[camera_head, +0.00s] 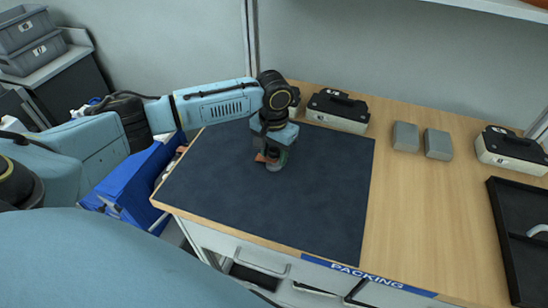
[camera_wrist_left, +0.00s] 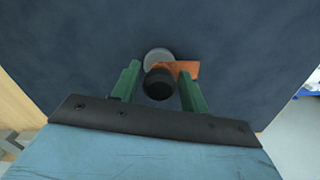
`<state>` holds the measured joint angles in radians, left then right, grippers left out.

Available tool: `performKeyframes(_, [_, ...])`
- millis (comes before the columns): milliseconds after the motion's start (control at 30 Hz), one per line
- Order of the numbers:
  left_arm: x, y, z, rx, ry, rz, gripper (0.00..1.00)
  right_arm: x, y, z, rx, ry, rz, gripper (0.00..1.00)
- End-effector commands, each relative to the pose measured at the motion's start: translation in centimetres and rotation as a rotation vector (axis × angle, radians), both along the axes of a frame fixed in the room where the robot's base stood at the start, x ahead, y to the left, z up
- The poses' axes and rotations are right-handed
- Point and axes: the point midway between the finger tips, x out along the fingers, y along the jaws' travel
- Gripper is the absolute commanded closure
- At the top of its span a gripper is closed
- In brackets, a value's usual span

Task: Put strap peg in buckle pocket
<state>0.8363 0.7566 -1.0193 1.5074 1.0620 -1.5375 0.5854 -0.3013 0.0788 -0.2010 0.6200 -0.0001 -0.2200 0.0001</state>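My left gripper (camera_head: 271,163) is over the dark mat, pointing down. In the left wrist view its two green fingers (camera_wrist_left: 159,78) stand apart on either side of a round black knob (camera_wrist_left: 159,85), with a thin gap showing at each side. An orange piece (camera_wrist_left: 186,68) lies behind the knob, partly covered by the right finger. A grey disc (camera_wrist_left: 156,57) shows just beyond the knob. The orange piece also shows beside the fingers in the head view (camera_head: 261,158). I cannot tell which part is the peg or the pocket. My right gripper is not in view.
The dark mat (camera_head: 310,190) is otherwise bare on the wooden table (camera_head: 415,220). Black-topped cases (camera_head: 338,111) (camera_head: 512,150) and two grey blocks (camera_head: 406,136) (camera_head: 438,144) stand toward the back. A black tray (camera_head: 505,240) is at the right. A blue bin (camera_head: 135,185) stands left of the table.

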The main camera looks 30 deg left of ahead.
Motion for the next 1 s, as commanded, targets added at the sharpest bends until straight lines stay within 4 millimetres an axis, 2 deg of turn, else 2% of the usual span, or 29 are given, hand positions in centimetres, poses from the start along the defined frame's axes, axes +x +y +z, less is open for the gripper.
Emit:
performKeyframes(33, [0.0,0.0,0.0,0.000,0.000,0.000,0.63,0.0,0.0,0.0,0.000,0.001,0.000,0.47])
performKeyframes(300, [0.0,0.0,0.0,0.000,-0.001,0.000,0.98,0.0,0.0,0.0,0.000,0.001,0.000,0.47])
performKeyframes(333, [0.1,0.0,0.1,-0.001,-0.002,0.000,1.00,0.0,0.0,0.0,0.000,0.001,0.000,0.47])
performKeyframes(533, [0.1,0.0,0.2,-0.001,-0.002,0.000,1.00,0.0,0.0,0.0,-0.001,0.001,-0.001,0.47])
performKeyframes(633, [0.1,0.0,0.9,-0.001,-0.004,0.000,1.00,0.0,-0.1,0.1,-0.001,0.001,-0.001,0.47])
performKeyframes(1000, [0.2,0.0,7.9,-0.001,-0.005,0.000,1.00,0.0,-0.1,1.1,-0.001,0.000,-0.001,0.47])
